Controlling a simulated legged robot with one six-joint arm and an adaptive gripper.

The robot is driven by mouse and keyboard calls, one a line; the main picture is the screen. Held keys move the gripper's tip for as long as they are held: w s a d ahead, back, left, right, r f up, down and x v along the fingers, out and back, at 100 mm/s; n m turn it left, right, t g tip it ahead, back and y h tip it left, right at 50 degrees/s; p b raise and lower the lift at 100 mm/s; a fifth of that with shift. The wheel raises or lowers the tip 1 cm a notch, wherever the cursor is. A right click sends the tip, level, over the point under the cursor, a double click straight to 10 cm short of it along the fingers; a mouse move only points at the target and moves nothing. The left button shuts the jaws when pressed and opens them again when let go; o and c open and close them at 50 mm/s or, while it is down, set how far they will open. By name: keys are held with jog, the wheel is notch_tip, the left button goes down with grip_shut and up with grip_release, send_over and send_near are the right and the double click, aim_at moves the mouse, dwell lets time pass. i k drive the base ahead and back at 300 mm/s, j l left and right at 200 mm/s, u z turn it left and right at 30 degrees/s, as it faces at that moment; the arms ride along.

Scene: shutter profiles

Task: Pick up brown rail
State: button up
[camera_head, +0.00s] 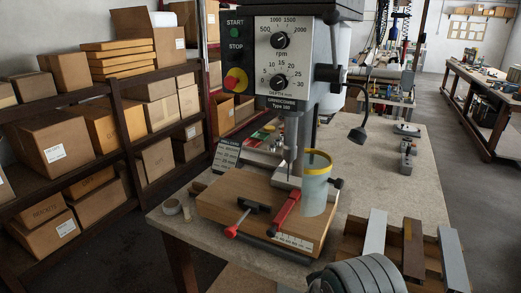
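The brown rail (413,250) lies at the lower right, in or on a wooden crate (352,246) at the near end of the workbench. A light grey rail (375,232) lies to its left and another grey rail (452,260) to its right, with gaps between them. The rails run away from me, side by side. A grey ribbed round part of my arm shows at the bottom edge, left of the brown rail, and hides part of the crate. My gripper's fingers are not in view.
A drill press (290,60) stands on the workbench (384,178), with a wooden board (240,208) and red-handled clamps below it. A lamp (357,134) bends over the bench. Shelves with cardboard boxes (55,135) line the left. The bench beyond the crate is mostly clear.

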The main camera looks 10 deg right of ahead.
aim_at(412, 266)
jog(key=z, duration=0.45)
jog(key=k+l+z, duration=0.1)
jog(key=z, duration=0.3)
jog(key=k+z, duration=0.1)
jog(key=z, duration=0.35)
jog(key=i, duration=0.55)
